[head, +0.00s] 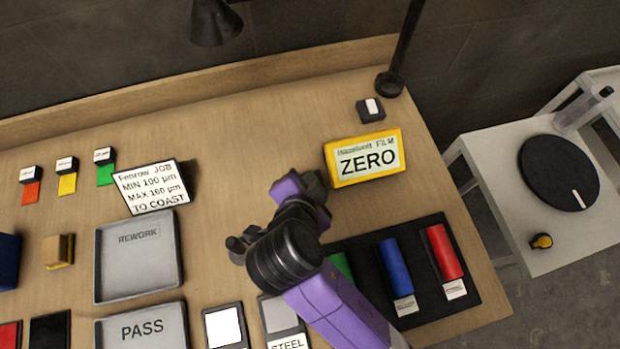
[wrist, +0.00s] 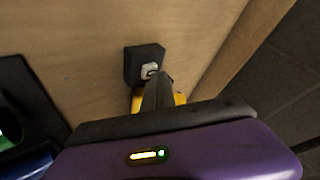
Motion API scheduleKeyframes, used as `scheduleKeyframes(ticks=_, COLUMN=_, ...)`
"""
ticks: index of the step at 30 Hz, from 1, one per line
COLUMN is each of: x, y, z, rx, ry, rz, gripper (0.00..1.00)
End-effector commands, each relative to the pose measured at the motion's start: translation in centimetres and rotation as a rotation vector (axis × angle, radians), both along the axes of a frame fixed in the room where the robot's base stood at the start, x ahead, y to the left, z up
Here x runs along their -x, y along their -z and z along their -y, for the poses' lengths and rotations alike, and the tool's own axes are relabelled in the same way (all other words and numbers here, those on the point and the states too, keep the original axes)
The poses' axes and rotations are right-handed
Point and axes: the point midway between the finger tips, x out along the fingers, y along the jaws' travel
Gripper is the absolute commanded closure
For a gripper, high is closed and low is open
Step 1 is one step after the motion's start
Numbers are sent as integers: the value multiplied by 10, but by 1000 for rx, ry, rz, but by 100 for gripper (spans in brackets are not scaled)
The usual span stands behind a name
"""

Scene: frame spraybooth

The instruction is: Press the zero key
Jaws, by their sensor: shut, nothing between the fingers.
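The zero key is a small white key (head: 372,105) on a dark block (head: 364,114) at the back right of the bench, behind a yellow-framed display (head: 328,168) reading "ZERO". In the wrist view the dark block (wrist: 133,68) and its pale key (wrist: 149,67) lie beyond my fingertips, which overlap the key's lower edge in the picture. Whether they touch it I cannot tell. My gripper (head: 316,186) is shut and empty, left of the display in the head view. In the wrist view its dark fingers (wrist: 153,78) partly hide the yellow display frame (wrist: 180,99).
A lamp post (head: 390,84) stands right of the key block. A black mat (head: 466,290) with red, blue and green cylinders lies at the front right. A tilted job card (head: 152,187) and grey trays (head: 135,265) are to the left. Bare bench lies left of the block.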

Motion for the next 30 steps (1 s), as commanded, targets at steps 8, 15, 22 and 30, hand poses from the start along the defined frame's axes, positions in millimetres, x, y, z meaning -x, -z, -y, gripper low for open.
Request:
scheduleKeyframes(ticks=8, x=0, y=3, z=0, rx=1, ry=-1, rz=-2, gripper=100)
scheduleKeyframes(ticks=15, x=0, y=2, z=0, rx=1, ry=0, rz=-2, gripper=100)
scheduleKeyframes(ticks=22, x=0, y=-8, z=1, rx=0, ry=2, rz=-2, gripper=100)
scheduleKeyframes(ticks=30, x=0, y=-17, z=0, rx=1, ry=1, rz=-2, gripper=100)
